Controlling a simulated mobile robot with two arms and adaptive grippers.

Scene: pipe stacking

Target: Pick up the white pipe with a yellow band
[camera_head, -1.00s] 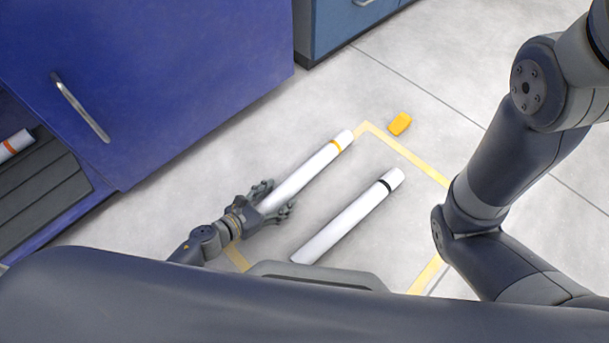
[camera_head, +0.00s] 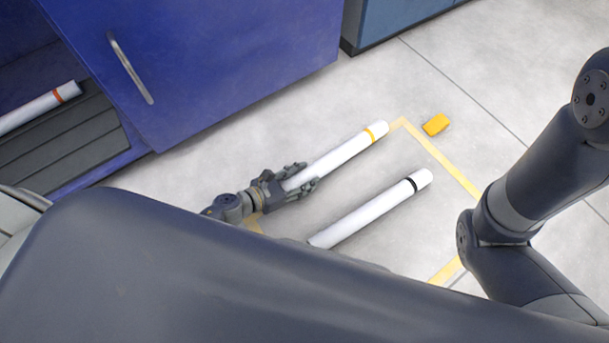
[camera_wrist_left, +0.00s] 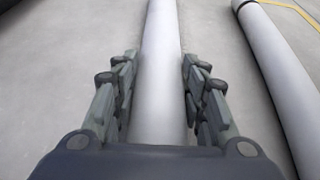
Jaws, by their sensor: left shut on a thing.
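The white pipe with a yellow band (camera_head: 337,160) is in the middle of the head view, its banded end pointing up and right. My left gripper (camera_head: 297,181) is shut on its near part. In the left wrist view the same pipe (camera_wrist_left: 161,70) runs between the two fingers of my left gripper (camera_wrist_left: 158,85). Whether the pipe touches the floor or is slightly above it, I cannot tell. The palm side hides its near end. My right gripper is not in view; only part of my right arm shows.
A white pipe with a black band (camera_head: 370,211) lies parallel on the floor to the right. A pipe with an orange-red band (camera_head: 40,107) lies on a dark slatted rack (camera_head: 75,145) at left. A blue cabinet (camera_head: 215,70) stands behind. A small orange block (camera_head: 436,125) lies beyond the yellow floor line (camera_head: 447,170).

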